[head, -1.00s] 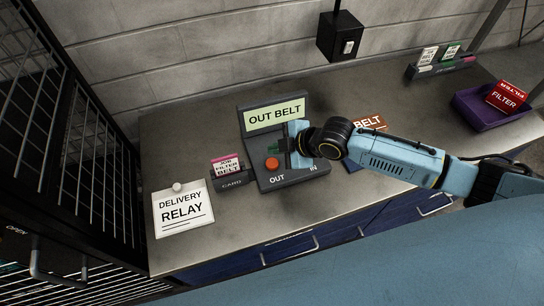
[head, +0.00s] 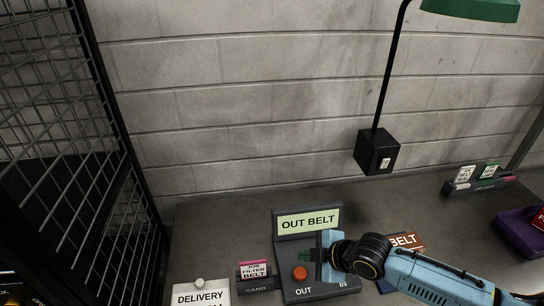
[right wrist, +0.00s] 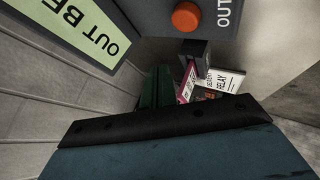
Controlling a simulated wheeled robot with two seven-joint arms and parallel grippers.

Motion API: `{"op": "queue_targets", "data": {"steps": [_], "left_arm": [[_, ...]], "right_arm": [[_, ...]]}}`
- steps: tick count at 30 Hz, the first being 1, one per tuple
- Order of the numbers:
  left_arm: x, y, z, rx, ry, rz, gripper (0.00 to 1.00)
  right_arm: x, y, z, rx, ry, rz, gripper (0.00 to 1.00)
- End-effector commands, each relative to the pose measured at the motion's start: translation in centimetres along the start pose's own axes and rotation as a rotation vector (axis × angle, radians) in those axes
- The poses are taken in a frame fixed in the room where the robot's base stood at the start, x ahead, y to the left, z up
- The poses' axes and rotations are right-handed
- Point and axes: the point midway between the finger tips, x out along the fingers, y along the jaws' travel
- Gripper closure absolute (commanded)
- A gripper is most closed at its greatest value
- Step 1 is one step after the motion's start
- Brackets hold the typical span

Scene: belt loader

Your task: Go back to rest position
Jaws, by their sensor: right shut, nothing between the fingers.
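My right gripper (head: 308,256) is shut and empty. It hovers over the OUT BELT control box (head: 310,240), close to its red button (head: 300,273). The right wrist view shows the dark green fingers (right wrist: 156,88) from behind, with the red button (right wrist: 186,16) and the green OUT BELT label (right wrist: 85,30) beyond. I cannot tell from these frames whether the fingers touch the box. My right arm comes in from the lower right. My left gripper is not in view.
A card holder (head: 256,277) and a DELIVERY sign (head: 201,294) stand left of the box. A BELT sign (head: 404,241), a purple tray (head: 515,232) and a small card rack (head: 478,181) lie right. A black lamp base (head: 377,152) is behind. A wire cage (head: 60,120) bounds the left.

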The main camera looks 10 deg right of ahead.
Motion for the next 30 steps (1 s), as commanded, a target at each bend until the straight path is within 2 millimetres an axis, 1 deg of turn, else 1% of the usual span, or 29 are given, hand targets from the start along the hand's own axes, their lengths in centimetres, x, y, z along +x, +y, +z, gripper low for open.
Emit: {"op": "queue_targets", "data": {"steps": [2, 5, 8, 10, 13, 16, 21, 30], "left_arm": [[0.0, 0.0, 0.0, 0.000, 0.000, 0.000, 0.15], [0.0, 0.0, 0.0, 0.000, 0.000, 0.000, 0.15], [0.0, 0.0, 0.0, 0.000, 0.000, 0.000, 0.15], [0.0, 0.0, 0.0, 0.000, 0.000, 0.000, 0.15], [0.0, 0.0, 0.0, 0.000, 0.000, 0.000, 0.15], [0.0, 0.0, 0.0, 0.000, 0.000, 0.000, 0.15], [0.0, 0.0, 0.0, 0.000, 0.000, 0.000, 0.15], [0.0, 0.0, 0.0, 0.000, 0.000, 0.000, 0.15]], "right_arm": [[0.0, -0.3, -0.3, 0.007, 0.003, -0.003, 1.00], [0.0, -1.8, -1.8, 0.048, 0.011, -0.020, 1.00], [-0.5, -4.3, -4.1, 0.141, 0.012, -0.044, 1.00], [-1.4, -6.1, -5.5, 0.240, -0.004, -0.053, 1.00], [-3.4, -8.2, -6.4, 0.410, -0.057, -0.048, 1.00], [-5.9, -9.8, -5.7, 0.592, -0.140, -0.025, 1.00], [-9.8, -12.0, -3.3, 0.841, -0.288, 0.023, 1.00], [-15.9, -16.0, 0.7, 1.154, -0.524, 0.104, 1.00]]}}
